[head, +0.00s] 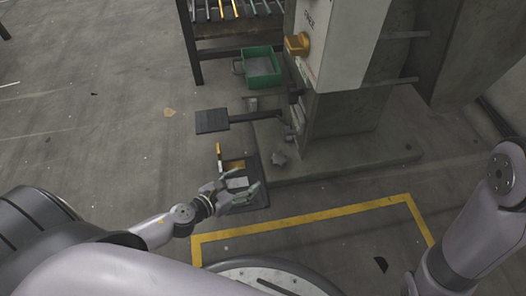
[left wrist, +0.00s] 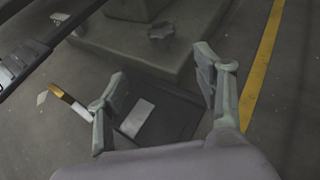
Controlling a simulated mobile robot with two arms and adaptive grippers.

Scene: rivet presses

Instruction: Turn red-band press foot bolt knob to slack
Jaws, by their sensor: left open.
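A grey lobed knob (head: 279,159) sits low on the concrete base slab (head: 345,163) of the press (head: 335,40), near its front left corner. It also shows in the left wrist view (left wrist: 161,31), on the slab beyond my fingers. My left gripper (head: 240,185) is open and empty, with its fingers spread, in front of the slab and apart from the knob. In the left wrist view the gripper (left wrist: 160,68) has one finger either side of the slab's edge. I see no red band on the press. My right gripper is out of view.
A black tray (head: 259,197) with a pale block and a yellow-and-white item lies under my left gripper. A black pedal plate (head: 211,121) juts out left of the press. A green bin (head: 262,67) stands behind it. Yellow floor tape (head: 320,218) runs in front.

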